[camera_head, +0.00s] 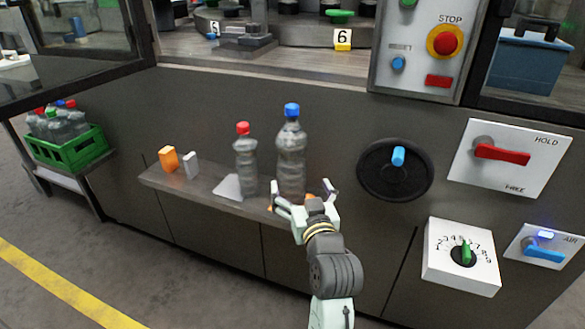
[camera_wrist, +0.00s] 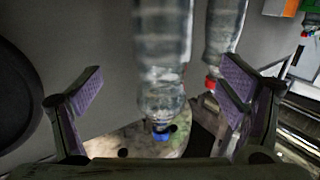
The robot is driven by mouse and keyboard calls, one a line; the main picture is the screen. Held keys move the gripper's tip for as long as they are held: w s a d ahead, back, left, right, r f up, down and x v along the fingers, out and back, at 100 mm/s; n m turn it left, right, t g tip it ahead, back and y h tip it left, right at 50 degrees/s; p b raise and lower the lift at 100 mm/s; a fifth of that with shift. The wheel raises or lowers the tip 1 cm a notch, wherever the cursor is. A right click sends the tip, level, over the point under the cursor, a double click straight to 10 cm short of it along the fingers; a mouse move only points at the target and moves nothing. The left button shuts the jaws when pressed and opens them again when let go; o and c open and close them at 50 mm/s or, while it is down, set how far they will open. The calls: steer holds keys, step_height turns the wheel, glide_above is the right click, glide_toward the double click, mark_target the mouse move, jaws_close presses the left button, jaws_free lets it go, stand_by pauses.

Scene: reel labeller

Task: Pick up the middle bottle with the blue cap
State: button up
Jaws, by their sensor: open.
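A clear bottle with a blue cap (camera_head: 291,150) stands upright on the narrow shelf, the right one of two bottles there. A shorter-looking bottle with a red cap (camera_head: 245,165) stands to its left. My gripper (camera_head: 305,192) is open, in front of the blue-capped bottle's lower part, hiding some of the shelf there. In the wrist view, which looks upside down, the blue-capped bottle (camera_wrist: 163,60) lies between the two open fingers (camera_wrist: 160,85). The red-capped bottle (camera_wrist: 222,35) shows near the right finger. I see no finger contact with either bottle.
The shelf (camera_head: 215,200) also holds an orange block (camera_head: 168,158), a small grey block (camera_head: 191,164) and a white sheet (camera_head: 228,187). A black handwheel (camera_head: 395,170) sits to the right. A green crate of bottles (camera_head: 68,152) stands far left.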

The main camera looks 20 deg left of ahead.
mark_target(292, 168)
steer(key=x, duration=0.4)
steer(key=p+x, duration=0.1)
steer(key=x, duration=0.4)
steer(key=shift+a+f+p, duration=0.15)
steer(key=shift+f+p, duration=0.05)
steer(key=shift+p, duration=0.1)
steer(key=shift+c, duration=0.3)
steer(key=c, duration=2)
steer(key=shift+r, duration=0.2)
